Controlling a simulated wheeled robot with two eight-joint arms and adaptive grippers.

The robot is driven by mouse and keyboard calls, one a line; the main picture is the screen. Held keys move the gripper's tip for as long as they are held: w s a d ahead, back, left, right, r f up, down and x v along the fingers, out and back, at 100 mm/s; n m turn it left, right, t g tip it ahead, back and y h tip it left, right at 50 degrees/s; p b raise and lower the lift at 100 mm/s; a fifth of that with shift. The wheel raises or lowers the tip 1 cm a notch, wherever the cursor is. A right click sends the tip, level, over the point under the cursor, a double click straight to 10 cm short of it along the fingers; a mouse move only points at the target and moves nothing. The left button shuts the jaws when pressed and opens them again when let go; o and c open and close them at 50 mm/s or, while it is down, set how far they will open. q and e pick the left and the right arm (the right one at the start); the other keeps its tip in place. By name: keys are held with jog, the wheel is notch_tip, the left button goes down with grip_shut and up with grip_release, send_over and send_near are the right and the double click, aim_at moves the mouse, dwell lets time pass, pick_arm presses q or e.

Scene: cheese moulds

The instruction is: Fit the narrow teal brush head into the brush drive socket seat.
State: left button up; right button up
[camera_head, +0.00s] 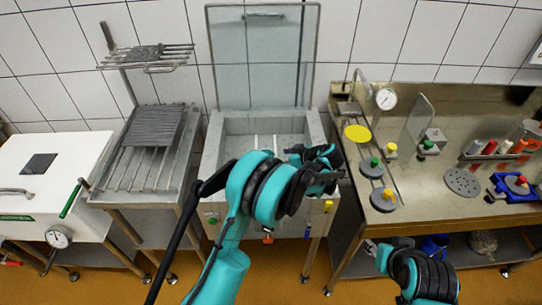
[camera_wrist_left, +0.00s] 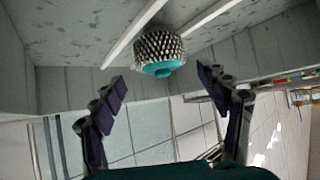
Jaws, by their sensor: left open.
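In the left wrist view a brush head (camera_wrist_left: 160,54) with dark, pale-flecked bristles and a teal end sits by the pale rods in the grey basin. My left gripper (camera_wrist_left: 160,82) is open, with its two dark finger pads apart on either side of the brush head and not touching it. In the head view my left gripper (camera_head: 328,166) is over the front right of the basin (camera_head: 212,150), and the arm hides the brush head. My right gripper (camera_head: 382,250) is low at the right, its fingers too small to read. I cannot make out the brush drive socket seat.
The basin's glass lid (camera_head: 262,60) stands open behind. A steel bench (camera_head: 440,205) at the right carries weights, a gauge (camera_head: 386,98) and a blue fixture (camera_head: 515,188). A rack (camera_head: 150,150) and a white chest (camera_head: 55,180) stand at the left.

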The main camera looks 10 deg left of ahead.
pick_arm(q)
jog(key=s+a+r+m+h, duration=0.2)
jog(key=s+r+m+h, duration=0.1)
jog(key=s+r, duration=0.45)
jog(key=s+a+r+m+h, duration=0.2)
jog(key=s+r+m, duration=0.3)
jog(key=s, duration=0.4)
jog(key=s+d+m+t+h, duration=0.1)
jog(key=s+m+h, duration=0.3)
jog(key=s, duration=1.3)
jog(key=shift+t, duration=0.5)
